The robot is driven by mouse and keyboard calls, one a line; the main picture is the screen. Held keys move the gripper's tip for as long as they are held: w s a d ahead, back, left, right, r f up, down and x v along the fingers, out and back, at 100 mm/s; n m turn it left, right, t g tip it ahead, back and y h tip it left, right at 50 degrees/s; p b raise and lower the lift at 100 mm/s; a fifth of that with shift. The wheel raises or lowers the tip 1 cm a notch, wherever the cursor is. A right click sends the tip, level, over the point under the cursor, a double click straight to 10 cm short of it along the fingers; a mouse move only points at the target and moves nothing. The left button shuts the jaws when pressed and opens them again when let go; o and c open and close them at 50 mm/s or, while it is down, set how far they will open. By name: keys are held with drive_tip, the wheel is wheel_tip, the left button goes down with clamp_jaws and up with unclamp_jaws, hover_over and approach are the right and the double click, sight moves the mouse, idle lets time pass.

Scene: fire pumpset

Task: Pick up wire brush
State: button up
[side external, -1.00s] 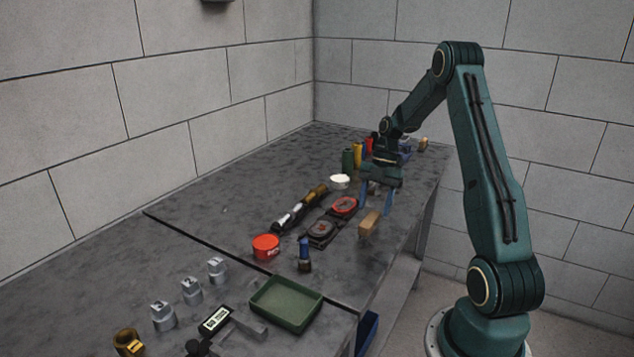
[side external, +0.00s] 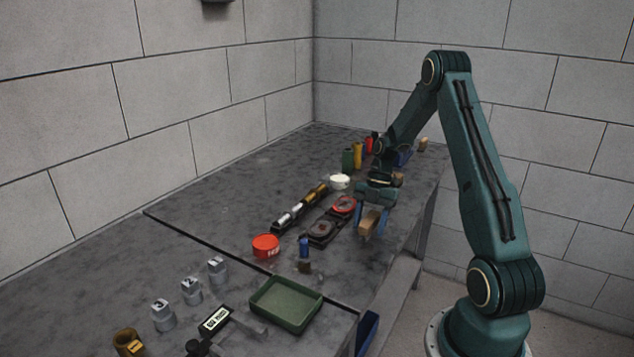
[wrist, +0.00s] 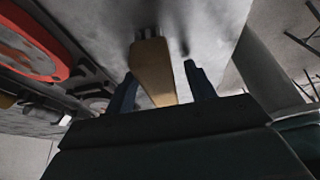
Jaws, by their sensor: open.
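A tan wooden block that looks like the wire brush (side external: 370,221) is near the right edge of the grey bench. In the wrist view the brush (wrist: 153,70) lies lengthwise between my two blue fingers, with a visible gap on each side. My gripper (side external: 371,226) is open, pointing down around the brush, and it also shows in the wrist view (wrist: 160,79). The bristles are not clearly seen. The fingers do not appear to press on the brush.
Dark trays with a red ring (side external: 344,204) lie left of my gripper. A blue-topped item (side external: 304,248), a red tub (side external: 266,246) and a green tray (side external: 286,304) stand nearer the camera. Coloured cylinders (side external: 348,160) stand behind.

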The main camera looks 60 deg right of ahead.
sight(370, 218)
drive_tip(key=shift+c, duration=0.4)
drive_tip(key=c, duration=1.1)
drive_tip(key=shift+o, duration=0.2)
drive_tip(key=shift+r, duration=0.15)
wheel_tip(370, 218, up, 20)
drive_tip(key=shift+f, duration=0.2)
drive_tip(key=shift+r, duration=0.1)
